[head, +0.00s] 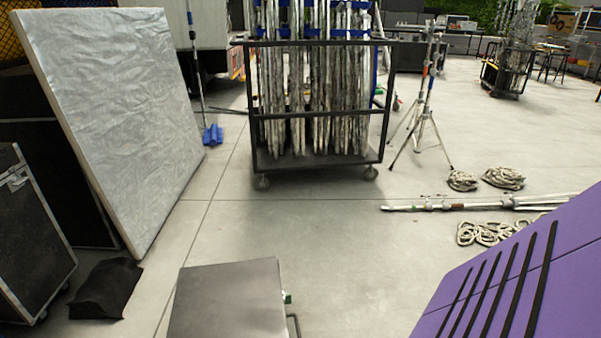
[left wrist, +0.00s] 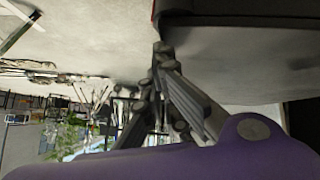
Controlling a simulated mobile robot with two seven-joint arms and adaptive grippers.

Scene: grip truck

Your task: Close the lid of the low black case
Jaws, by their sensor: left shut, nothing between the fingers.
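A low case (head: 228,300) shows at the bottom of the head view as a flat dark grey panel, cut off by the lower edge. A small green and metal fitting is at its right side. I cannot tell from this angle whether the panel is a raised or a lowered lid. In the left wrist view a large dark body (left wrist: 250,50) with a thin reddish edge fills the upper right, probably the case. My left gripper (left wrist: 160,50) is shut and empty, its fingertips close to that body; contact is unclear. Neither gripper shows in the head view.
A wheeled cart (head: 318,165) of metal poles stands ahead. A big silver panel (head: 115,110) and a tall black case (head: 30,240) are at left, with a black bag (head: 105,288). The middle floor is clear.

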